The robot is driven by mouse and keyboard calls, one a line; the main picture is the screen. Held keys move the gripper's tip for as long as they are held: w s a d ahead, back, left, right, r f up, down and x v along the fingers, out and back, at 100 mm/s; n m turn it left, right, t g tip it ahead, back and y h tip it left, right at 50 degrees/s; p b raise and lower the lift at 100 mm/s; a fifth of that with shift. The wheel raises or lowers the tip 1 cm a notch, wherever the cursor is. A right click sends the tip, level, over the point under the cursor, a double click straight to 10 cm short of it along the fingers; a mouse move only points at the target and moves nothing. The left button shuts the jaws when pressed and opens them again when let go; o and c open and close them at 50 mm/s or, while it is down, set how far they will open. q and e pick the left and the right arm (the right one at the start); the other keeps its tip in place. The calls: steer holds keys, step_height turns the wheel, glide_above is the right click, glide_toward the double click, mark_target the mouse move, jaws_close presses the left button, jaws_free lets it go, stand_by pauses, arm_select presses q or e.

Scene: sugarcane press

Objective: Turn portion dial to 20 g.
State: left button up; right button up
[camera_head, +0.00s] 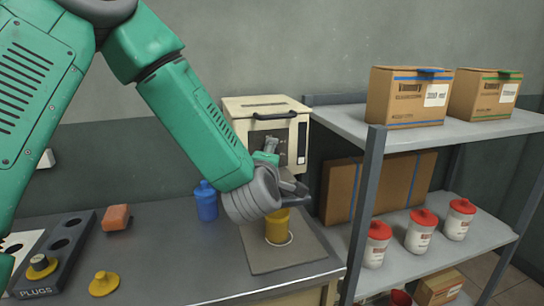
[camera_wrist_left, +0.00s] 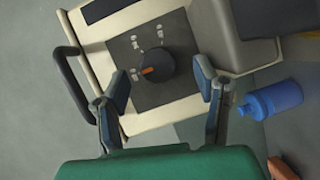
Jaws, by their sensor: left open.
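The portion dial (camera_wrist_left: 158,62) is a dark round knob with an orange pointer mark (camera_wrist_left: 148,71), on a dark panel with several small white labels too small to read surely. The panel is on the cream machine (camera_head: 262,105), which also shows in the left wrist view (camera_wrist_left: 98,48). My left gripper (camera_head: 288,180) is in front of the machine's face. In the left wrist view its two fingers (camera_wrist_left: 158,92) are spread, just short of the dial and not visibly touching it. In the head view my arm and gripper hide the dial. My right gripper is not seen.
A yellow cup (camera_head: 277,228) stands on a mat below the gripper. A blue bottle (camera_head: 206,202) is left of the machine. A metal shelf (camera_head: 372,135) with boxes and red-lidded jars stands close on the right. The counter (camera_head: 165,250) is clear in its middle.

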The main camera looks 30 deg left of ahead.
arm_select(q)
steer(key=f+v, duration=0.1)
steer(key=v, duration=0.7)
steer(key=shift+s+d+r, duration=0.25)
steer(key=shift+s+r, duration=0.05)
steer(key=shift+r, duration=0.15)
